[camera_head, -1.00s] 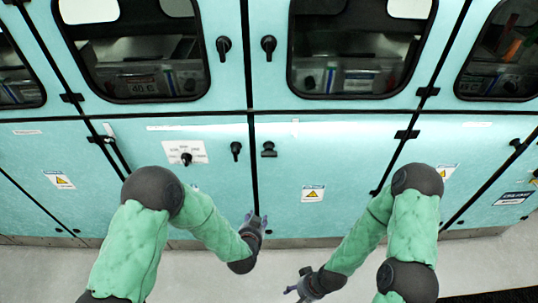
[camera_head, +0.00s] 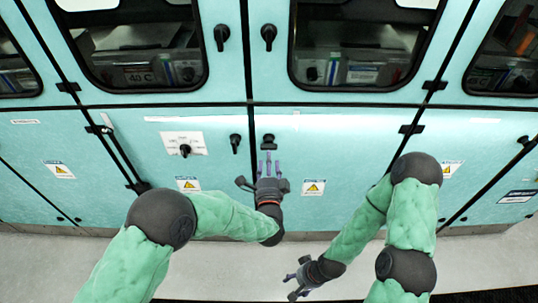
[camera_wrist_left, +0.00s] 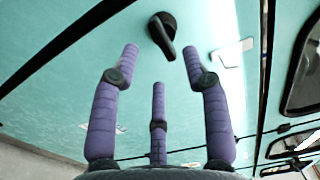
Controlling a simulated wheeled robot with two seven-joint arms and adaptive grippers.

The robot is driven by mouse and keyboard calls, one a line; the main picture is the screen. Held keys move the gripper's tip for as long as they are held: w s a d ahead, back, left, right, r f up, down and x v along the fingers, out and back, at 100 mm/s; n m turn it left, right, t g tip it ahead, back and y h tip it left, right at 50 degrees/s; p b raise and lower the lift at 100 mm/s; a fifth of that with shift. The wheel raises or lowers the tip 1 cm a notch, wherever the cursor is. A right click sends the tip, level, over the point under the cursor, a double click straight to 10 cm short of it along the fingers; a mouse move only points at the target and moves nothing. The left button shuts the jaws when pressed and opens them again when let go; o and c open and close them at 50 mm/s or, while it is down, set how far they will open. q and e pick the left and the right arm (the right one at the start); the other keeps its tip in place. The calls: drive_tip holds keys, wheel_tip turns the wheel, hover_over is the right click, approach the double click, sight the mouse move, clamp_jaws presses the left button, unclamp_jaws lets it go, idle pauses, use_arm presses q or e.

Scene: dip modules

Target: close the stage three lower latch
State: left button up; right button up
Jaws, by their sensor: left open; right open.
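A black lower latch (camera_head: 268,142) sits on the teal lower panel just right of the central vertical seam. In the left wrist view the same latch (camera_wrist_left: 163,32) shows a round base and a lever slanting down and right. My left gripper (camera_head: 268,165) is open just below this latch, fingers pointing up at it. In the wrist view its purple fingers (camera_wrist_left: 160,75) are spread, with the latch between and beyond the two upper fingertips, apparently untouched. My right gripper (camera_head: 292,280) is open and empty, low over the floor. No stage number is readable on the panels.
A second lower latch (camera_head: 235,143) sits left of the seam, beside a white plate with a knob (camera_head: 185,149). Two upper latches (camera_head: 221,37) (camera_head: 268,37) are between the windows. A warning label (camera_head: 313,187) is right of my left gripper. The floor in front is clear.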

use_arm(q)
drive_tip(key=shift+w+b, duration=0.6)
drive_tip(key=shift+w, duration=1.9)
clamp_jaws()
